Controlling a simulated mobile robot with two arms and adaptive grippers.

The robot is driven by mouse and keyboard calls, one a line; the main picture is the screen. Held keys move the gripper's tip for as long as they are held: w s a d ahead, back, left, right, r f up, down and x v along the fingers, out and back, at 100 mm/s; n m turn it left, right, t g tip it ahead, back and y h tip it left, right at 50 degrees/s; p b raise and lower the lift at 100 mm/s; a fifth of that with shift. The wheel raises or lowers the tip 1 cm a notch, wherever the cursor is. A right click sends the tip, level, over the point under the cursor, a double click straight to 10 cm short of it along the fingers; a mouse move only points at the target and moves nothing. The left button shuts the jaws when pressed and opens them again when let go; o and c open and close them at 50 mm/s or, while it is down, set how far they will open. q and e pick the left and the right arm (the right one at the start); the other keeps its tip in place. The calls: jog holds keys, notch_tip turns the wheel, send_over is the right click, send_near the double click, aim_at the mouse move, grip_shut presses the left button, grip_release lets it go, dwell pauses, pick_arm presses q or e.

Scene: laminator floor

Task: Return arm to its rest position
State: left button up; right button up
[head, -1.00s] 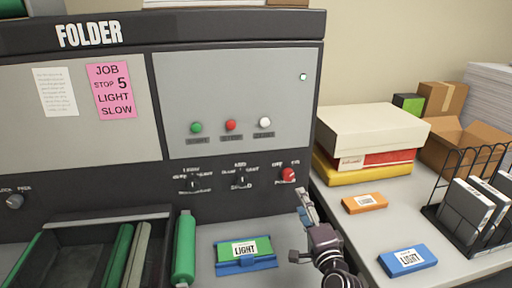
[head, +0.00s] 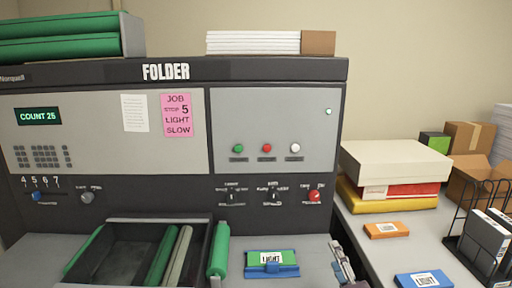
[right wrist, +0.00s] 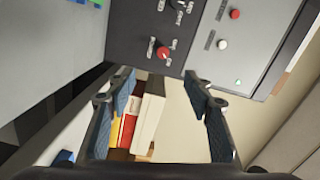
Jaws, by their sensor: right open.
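My right gripper (head: 342,262) shows at the bottom of the head view, in front of the folder machine (head: 280,110) and right of the green LIGHT packet (head: 270,257). Its arm is mostly cut off by the lower edge. In the right wrist view the two fingers of my right gripper (right wrist: 158,80) are spread wide with nothing between them. The red power knob (head: 314,196) on the folder's panel is apart from the fingers; it also shows in the right wrist view (right wrist: 163,53). My left gripper is not in view.
The side table at right holds stacked boxes (head: 395,162), an orange packet (head: 386,230), a blue LIGHT packet (head: 424,280) and a wire rack (head: 462,222). A dark tray with green rollers (head: 160,222) stands at left. The wall area above the boxes is clear.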

jog(key=s+a+f+n+g+y, duration=0.1)
jog(key=s+a+f+n+g, duration=0.25)
jog(key=s+f+n, duration=0.35)
jog(key=s+a+f+n+g+y, duration=0.15)
jog(key=s+f+n+g, duration=0.3)
jog(key=s+f, duration=0.45)
jog(key=s+d+f+n+g+h, duration=0.2)
jog(key=s+n+g, duration=0.1)
jog(key=s, duration=0.7)
jog(key=s+d+f+n+g+h, duration=0.15)
jog(key=s+g, duration=0.25)
jog(key=s, duration=0.7)
notch_tip(320, 180, down, 26)
jog(key=b, duration=0.2)
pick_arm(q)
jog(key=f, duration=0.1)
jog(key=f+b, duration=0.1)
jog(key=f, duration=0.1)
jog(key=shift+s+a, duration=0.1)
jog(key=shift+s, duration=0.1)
pick_arm(e)
jog(key=s+d+f+n+g, duration=0.1)
jog(key=s+d+f+g, duration=0.1)
jog(key=s+f, duration=1.6)
jog(key=shift+s+d+f, duration=0.25)
jog(key=shift+d+f, duration=0.2)
jog(key=shift+d, duration=0.05)
